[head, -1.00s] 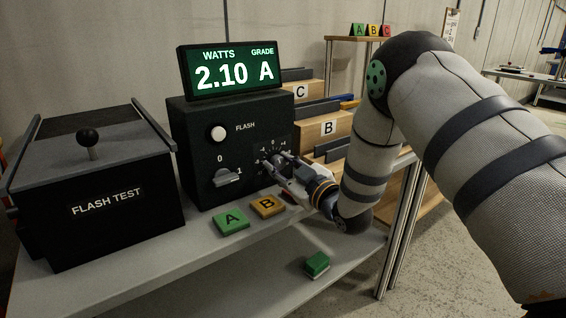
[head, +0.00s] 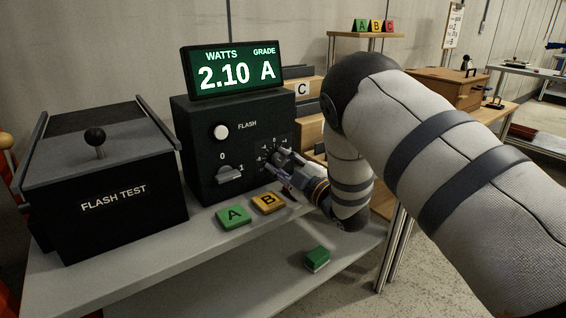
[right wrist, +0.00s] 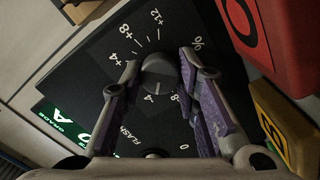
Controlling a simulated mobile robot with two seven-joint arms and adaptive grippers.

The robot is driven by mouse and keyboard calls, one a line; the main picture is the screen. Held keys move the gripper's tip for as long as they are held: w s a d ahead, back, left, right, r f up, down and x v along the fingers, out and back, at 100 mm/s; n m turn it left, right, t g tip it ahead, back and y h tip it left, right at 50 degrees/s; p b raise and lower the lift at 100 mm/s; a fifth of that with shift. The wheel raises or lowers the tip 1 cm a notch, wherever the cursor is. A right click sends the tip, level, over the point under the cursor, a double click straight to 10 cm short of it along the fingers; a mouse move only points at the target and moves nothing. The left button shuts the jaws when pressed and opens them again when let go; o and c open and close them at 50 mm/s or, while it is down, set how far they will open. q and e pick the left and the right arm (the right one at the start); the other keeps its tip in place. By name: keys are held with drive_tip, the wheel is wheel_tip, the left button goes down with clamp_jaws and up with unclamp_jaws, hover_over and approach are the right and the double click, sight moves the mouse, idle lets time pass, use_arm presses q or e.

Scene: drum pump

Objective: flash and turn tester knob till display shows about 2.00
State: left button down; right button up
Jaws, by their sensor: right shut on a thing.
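The black tester (head: 191,150) stands on the bench with a lit display (head: 236,73) on top, reading 2.10 watts, grade A. A white FLASH button (head: 221,132) and a 0/1 switch (head: 229,173) are on its front. My right gripper (head: 275,166) is at the scaled dial on the right of that front. In the right wrist view, the grey round knob (right wrist: 158,74) sits between the fingertips of my right gripper (right wrist: 160,70), which is shut on it. My left gripper is out of view.
The FLASH TEST box (head: 105,185) with a black ball handle stands left of the tester. Green A (head: 233,216) and orange B (head: 267,203) blocks lie in front; a red block (right wrist: 285,40) shows in the wrist view. A green block (head: 317,259) is on the lower shelf.

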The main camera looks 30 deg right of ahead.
drive_tip(key=shift+f, duration=0.1)
drive_tip(key=o, duration=1.2)
drive_tip(key=s, duration=1.2)
drive_tip(key=shift+d+f, duration=0.1)
